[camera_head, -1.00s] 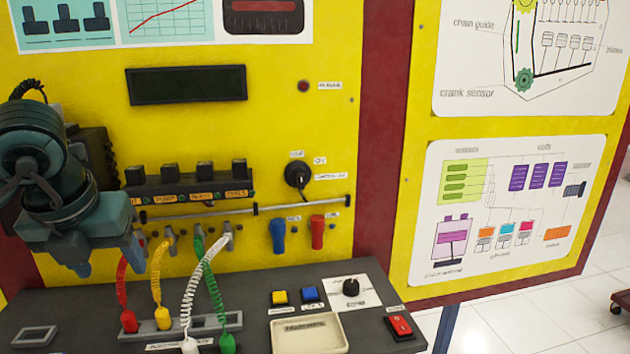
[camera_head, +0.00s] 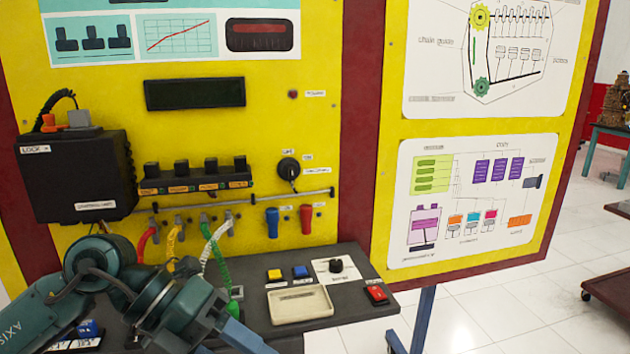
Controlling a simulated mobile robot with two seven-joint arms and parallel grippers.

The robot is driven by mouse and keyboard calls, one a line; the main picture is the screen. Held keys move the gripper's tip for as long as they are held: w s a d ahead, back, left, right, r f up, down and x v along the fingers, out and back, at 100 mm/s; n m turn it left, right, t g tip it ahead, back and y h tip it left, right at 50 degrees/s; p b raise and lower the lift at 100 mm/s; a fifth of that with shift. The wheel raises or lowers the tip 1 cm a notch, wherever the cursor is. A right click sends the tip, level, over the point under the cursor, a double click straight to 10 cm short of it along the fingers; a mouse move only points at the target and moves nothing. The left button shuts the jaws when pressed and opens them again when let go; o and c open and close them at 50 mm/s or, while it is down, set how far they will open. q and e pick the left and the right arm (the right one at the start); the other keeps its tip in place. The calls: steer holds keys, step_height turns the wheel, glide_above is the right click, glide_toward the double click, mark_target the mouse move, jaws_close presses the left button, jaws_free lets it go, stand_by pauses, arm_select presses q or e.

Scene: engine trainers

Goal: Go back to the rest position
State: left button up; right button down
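My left arm comes in from the lower left, and my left gripper (camera_head: 232,338) is low in front of the console's near left part. Its blue fingers run toward the bottom edge and are partly cut off. I cannot tell how far apart they are, and I see nothing held between them. My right gripper is not in view.
The yellow engine panel (camera_head: 270,110) stands ahead with a black box (camera_head: 75,175) at its left. The dark console (camera_head: 345,305) below carries a cream tray (camera_head: 300,305) and a red switch (camera_head: 377,294). Coloured coiled cables (camera_head: 218,255) hang above it. White floor (camera_head: 480,320) is clear at right.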

arm_select(q)
steer(key=d+r+n+t+h+p, duration=0.1)
steer(key=d+r+n+h, duration=0.4)
steer(key=h, duration=0.6)
steer(key=w+a+f+n+t+y+p, duration=0.1)
steer(key=w+a+f+n+t+y, duration=0.2)
steer(key=n+t, duration=0.6)
steer(key=w+a+f+n+t+y, duration=0.1)
steer(key=w+f+n+t+y, duration=0.25)
steer(key=n+t, duration=0.5)
steer(key=s+a+f+n+y, duration=0.2)
steer(key=a+f+n+y, duration=0.2)
steer(key=f+n+y, duration=0.65)
steer(key=s+a+f+n+g, duration=0.1)
steer(key=s+f+g, duration=0.2)
steer(key=s+f, duration=0.2)
steer(key=s+a+f+n+g+p, duration=0.1)
steer(key=s+f+g, duration=0.2)
steer(key=s+f, duration=0.3)
step_height(320, 180, down, 5)
steer(key=shift+a+f+n+y, duration=0.2)
steer(key=shift+a+n+y, duration=0.1)
steer(key=shift+y, duration=0.1)
